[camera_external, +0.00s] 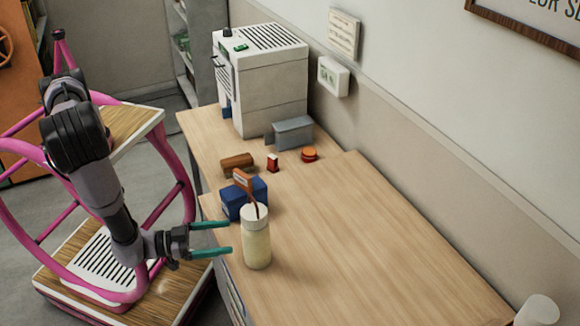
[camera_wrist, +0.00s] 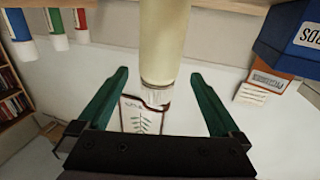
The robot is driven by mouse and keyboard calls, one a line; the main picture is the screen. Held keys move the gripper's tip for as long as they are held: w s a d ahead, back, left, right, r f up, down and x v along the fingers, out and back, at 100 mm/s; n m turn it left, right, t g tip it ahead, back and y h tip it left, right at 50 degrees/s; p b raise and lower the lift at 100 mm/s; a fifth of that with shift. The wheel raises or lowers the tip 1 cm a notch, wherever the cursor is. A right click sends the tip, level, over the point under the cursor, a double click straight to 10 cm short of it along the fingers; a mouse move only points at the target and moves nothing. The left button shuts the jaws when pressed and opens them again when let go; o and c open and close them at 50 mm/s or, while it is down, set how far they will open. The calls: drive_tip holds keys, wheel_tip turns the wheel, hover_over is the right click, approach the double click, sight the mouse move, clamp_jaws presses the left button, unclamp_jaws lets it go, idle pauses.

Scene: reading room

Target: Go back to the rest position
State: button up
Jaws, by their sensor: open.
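My gripper (camera_external: 229,237) has two teal fingers spread apart with nothing held between them. It points right, at the near left edge of the wooden desk (camera_external: 370,250). A cream bottle with a white lid (camera_external: 257,245) stands upright just beyond the fingertips, with a small gap in the external view. In the wrist view my gripper (camera_wrist: 160,73) is open, and the cream bottle (camera_wrist: 163,40) shows in line with the space between the fingers. My arm reaches down from the upper left.
A blue box (camera_external: 236,205) with a brown item by it stands behind the bottle. A brown roll (camera_external: 237,162), a small red item (camera_external: 272,163), a red-orange round item (camera_external: 309,154), a grey box (camera_external: 293,132) and a white machine (camera_external: 265,85) stand farther back.

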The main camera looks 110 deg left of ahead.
drive_tip(key=w+d+r+m+h, duration=0.2)
drive_tip(key=w+d+r+h, duration=0.1)
drive_tip(key=w+d, duration=0.35)
drive_tip(key=w+d+r+m+g+h, duration=0.1)
drive_tip(key=w+r+m+g+h, duration=0.25)
drive_tip(key=r, duration=1.15)
drive_tip(key=s+a+r+h, duration=0.2)
drive_tip(key=s+r+h, duration=0.15)
drive_tip(key=r, duration=0.65)
drive_tip(key=s+a+r+m+g, duration=0.1)
drive_tip(key=s+a+r+m, duration=0.1)
drive_tip(key=s+a+r, duration=0.4)
drive_tip(key=s+a+r+m+g, duration=0.2)
drive_tip(key=s+r, duration=0.3)
drive_tip(key=s, duration=0.3)
drive_tip(key=s+a+r+g+y, duration=0.1)
drive_tip(key=s+a, duration=0.4)
drive_tip(key=s, duration=0.3)
drive_tip(key=s+a+r+g+y, duration=0.1)
drive_tip(key=s+a, duration=0.3)
drive_tip(key=s, duration=0.5)
drive_tip(key=shift+s+a+r+m+y, duration=0.25)
drive_tip(key=shift+a+r+m+y, duration=0.15)
drive_tip(key=shift+r+y, duration=0.1)
